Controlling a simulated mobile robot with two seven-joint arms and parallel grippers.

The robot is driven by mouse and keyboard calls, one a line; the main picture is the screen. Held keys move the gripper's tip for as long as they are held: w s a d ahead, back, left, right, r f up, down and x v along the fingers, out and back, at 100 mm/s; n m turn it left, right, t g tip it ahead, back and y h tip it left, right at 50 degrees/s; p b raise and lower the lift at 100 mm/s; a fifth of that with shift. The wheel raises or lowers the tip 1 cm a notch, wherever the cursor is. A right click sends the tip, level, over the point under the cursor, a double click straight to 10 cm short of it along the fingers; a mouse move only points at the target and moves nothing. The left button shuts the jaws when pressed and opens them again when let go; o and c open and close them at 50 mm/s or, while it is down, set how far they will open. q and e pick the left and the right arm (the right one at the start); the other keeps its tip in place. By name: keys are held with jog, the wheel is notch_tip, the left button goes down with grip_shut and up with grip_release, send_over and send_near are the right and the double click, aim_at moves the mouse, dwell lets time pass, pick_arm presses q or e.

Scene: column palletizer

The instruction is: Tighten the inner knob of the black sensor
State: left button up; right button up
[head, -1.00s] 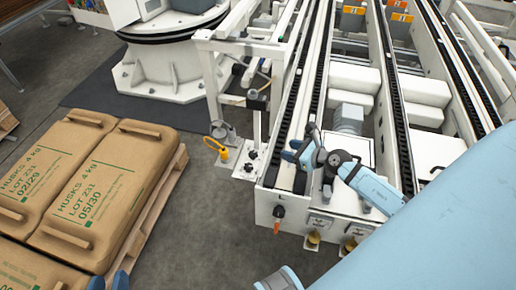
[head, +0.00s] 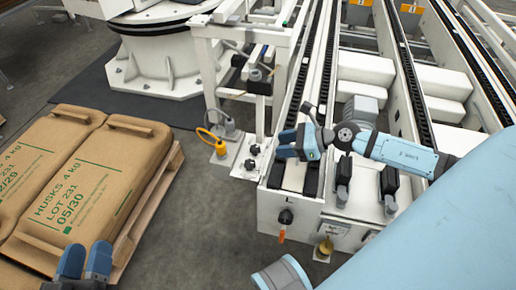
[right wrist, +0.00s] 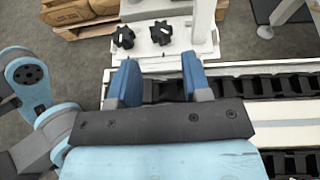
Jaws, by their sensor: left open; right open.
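Two black star knobs sit side by side on a white bracket plate in the right wrist view, the left knob (right wrist: 123,37) and the right knob (right wrist: 161,32). In the head view they are small dark shapes (head: 253,150) at the conveyor's corner. A black sensor-like block (head: 258,83) is on the white frame above them; I cannot tell which knob is the inner one. My right gripper (head: 292,143) is open and empty beside the plate, its fingers (right wrist: 160,64) pointing toward the knobs without touching. My left gripper (head: 85,262) is open and empty near the sacks.
A yellow-orange fitting (head: 219,147) with a looped cable stands left of the knobs. A black knob with an orange tip (head: 284,218) is on the conveyor's end face. Brown sacks (head: 95,180) lie on a pallet at left. Bare floor separates pallet and conveyor.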

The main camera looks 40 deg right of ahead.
aim_at(255, 148)
jog(key=b+x, duration=0.1)
jog(key=x, duration=0.7)
jog(key=shift+w, duration=0.1)
pick_arm(q)
notch_tip(255, 148, down, 2)
jog(key=shift+d+f+g, duration=0.1)
jog(key=shift+f+g, duration=0.05)
jog(key=shift+g, duration=0.35)
pick_arm(e)
jog(key=c, duration=0.6)
